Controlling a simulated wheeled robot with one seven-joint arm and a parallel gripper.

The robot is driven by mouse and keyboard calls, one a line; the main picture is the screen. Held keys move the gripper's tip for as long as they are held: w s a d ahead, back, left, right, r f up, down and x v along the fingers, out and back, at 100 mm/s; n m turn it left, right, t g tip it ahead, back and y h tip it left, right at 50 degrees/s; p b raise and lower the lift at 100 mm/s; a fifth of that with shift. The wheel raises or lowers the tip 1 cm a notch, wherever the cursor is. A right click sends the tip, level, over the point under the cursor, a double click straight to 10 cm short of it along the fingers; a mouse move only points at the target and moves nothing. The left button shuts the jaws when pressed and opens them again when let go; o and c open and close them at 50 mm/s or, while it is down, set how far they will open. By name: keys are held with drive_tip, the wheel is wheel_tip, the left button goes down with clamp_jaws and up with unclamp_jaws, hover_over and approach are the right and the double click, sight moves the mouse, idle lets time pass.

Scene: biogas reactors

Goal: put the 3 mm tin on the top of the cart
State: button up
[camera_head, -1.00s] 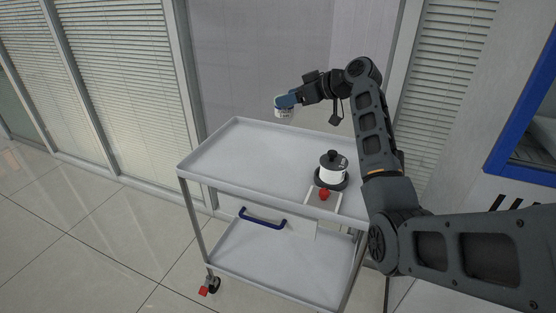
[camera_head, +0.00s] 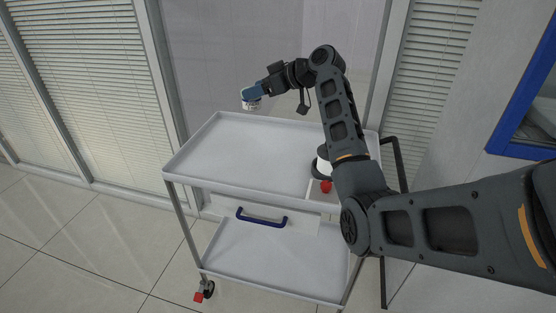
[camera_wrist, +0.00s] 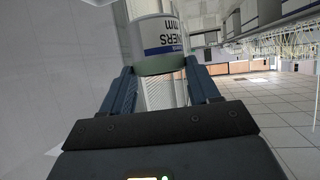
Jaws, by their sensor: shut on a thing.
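My gripper (camera_head: 250,94) is shut on a small white tin (camera_head: 252,105) and holds it in the air over the far left part of the cart's top. In the wrist view the tin (camera_wrist: 160,38) sits between the two blue fingers (camera_wrist: 160,85). Its label has a blue band and shows "NERS" and "mm"; the number is not readable. The cart (camera_head: 240,150) is light grey with a rimmed top tray and a lower shelf (camera_head: 265,262). The left and middle of the top tray are bare.
A white and black device (camera_head: 322,163) with a red knob (camera_head: 325,187) stands at the top's right, partly hidden by my arm. A blue handle (camera_head: 262,218) is on the cart's front. A glazed wall with blinds (camera_head: 105,80) stands close behind.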

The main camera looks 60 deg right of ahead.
wheel_tip(320, 180, down, 8)
drive_tip(key=b, duration=0.7)
hover_over(227, 163)
wheel_tip(227, 163, down, 7)
drive_tip(key=shift+a+f+p, duration=0.1)
drive_tip(key=shift+f+p, duration=0.35)
drive_tip(key=shift+f, duration=1.45)
drive_tip(key=shift+f, duration=0.1)
drive_tip(key=o, duration=1.1)
drive_tip(key=shift+c, duration=0.2)
drive_tip(key=shift+r, duration=0.2)
drive_tip(key=v, duration=1.2)
drive_tip(key=shift+f, duration=0.15)
